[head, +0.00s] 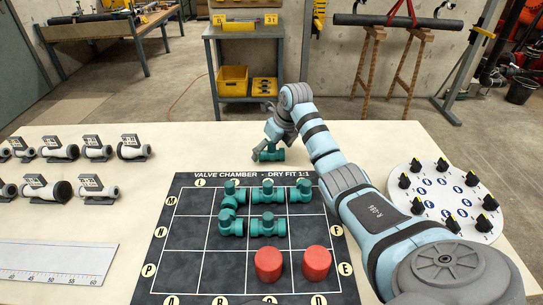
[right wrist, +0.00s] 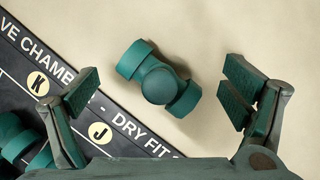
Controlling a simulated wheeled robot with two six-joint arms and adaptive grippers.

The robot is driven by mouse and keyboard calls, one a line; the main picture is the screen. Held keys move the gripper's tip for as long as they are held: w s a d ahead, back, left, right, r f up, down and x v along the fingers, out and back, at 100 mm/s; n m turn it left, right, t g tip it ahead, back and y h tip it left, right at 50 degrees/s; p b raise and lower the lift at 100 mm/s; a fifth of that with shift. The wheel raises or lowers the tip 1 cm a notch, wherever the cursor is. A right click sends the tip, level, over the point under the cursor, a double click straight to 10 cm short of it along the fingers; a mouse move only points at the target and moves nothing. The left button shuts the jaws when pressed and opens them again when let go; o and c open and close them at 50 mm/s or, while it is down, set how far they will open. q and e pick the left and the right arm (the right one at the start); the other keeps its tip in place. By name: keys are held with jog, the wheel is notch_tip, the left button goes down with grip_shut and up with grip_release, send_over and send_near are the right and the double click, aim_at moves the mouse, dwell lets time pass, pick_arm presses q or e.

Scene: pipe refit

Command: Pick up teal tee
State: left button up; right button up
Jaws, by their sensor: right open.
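A teal tee (head: 270,153) lies on the bare tabletop just beyond the far edge of the dark mat. My right gripper (head: 266,148) is at it, pointing down. In the right wrist view the tee (right wrist: 158,83) lies ahead between the two open, spread fingers (right wrist: 162,92), with a gap on either side; no contact shows. Several other teal tees (head: 267,224) sit on the mat's grid squares. Parts of teal pieces (right wrist: 18,142) also show at the lower left of the right wrist view. My left gripper is out of view.
The dark mat (head: 208,262) also bears two red cylinders (head: 268,264). A round white board with black knobs (head: 445,183) stands to the right. Grey and white pipe fittings (head: 60,149) and a ruler (head: 55,265) lie at the left. Tabletop around the loose tee is mostly clear.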

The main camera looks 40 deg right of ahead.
jog(key=shift+r, duration=0.15)
jog(key=c, duration=1.3)
